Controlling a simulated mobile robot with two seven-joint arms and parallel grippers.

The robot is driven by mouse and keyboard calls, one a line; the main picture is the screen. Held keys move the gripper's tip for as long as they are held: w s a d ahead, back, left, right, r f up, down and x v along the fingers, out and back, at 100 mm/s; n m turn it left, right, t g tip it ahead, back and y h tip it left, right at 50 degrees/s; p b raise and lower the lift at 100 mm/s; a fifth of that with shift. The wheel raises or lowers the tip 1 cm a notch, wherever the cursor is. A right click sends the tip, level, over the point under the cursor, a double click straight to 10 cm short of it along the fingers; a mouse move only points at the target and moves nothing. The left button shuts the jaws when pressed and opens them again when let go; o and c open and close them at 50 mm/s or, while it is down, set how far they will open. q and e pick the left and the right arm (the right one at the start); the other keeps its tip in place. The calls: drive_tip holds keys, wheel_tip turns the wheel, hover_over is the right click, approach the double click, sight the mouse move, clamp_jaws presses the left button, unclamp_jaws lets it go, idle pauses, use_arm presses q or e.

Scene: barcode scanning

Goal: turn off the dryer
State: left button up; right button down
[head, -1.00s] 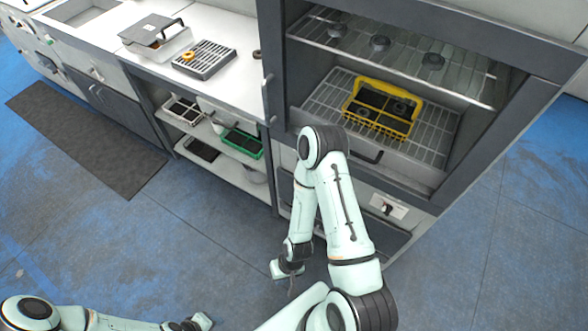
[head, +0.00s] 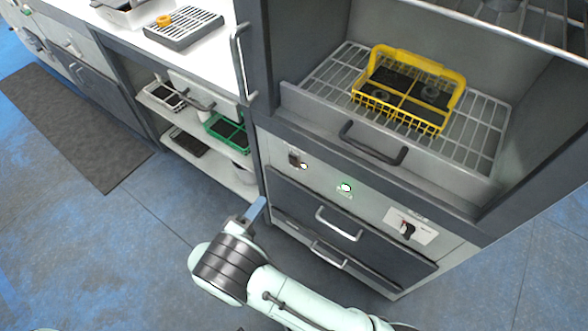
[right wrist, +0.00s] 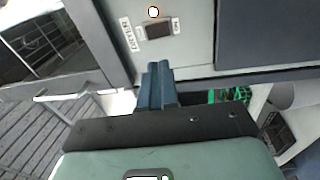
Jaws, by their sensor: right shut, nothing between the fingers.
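The dryer (head: 290,135) is the grey cabinet at the right of the head view, its chamber open at the front. Its lower panel carries a small dark switch (head: 294,158) with a lit yellowish lamp beside it, a glowing whitish-green round light (head: 345,187), and a dark knob (head: 407,230) on a white plate. My right gripper (head: 257,208) is shut and empty, below and left of the small switch. In the right wrist view the shut fingers (right wrist: 158,84) point towards the dark rocker switch (right wrist: 158,30), with a gap between. A lit lamp (right wrist: 153,11) is by the switch.
A yellow basket (head: 452,78) sits on the dryer's wire rack. A dark handle (head: 372,150) and drawer handles (head: 338,224) stick out from the front. A green crate (head: 226,132) is on a shelf to the left.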

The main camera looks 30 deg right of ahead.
sight(293, 161)
use_arm(q)
drive_tip(key=shift+w+f, duration=0.2)
drive_tip(key=shift+f, duration=0.1)
use_arm(e)
drive_tip(key=shift+s+a+r+g+h, duration=0.3)
drive_tip(key=shift+a+r+g+h, duration=0.1)
drive_tip(key=shift+a+r, duration=0.1)
drive_tip(key=b+x, duration=0.2)
drive_tip(key=x, duration=1.1)
drive_tip(key=shift+d+f, duration=0.1)
drive_tip(key=shift+f, duration=0.05)
drive_tip(key=shift+w+d, duration=0.25)
drive_tip(key=shift+d, duration=0.25)
use_arm(q)
drive_tip(key=shift+t+y, duration=0.3)
drive_tip(key=shift+t, duration=0.2)
drive_tip(key=w+f, duration=0.1)
drive_tip(key=w+a+f, duration=0.1)
drive_tip(key=w, duration=0.1)
drive_tip(key=shift+a+f, duration=0.15)
drive_tip(key=shift+a, duration=0.05)
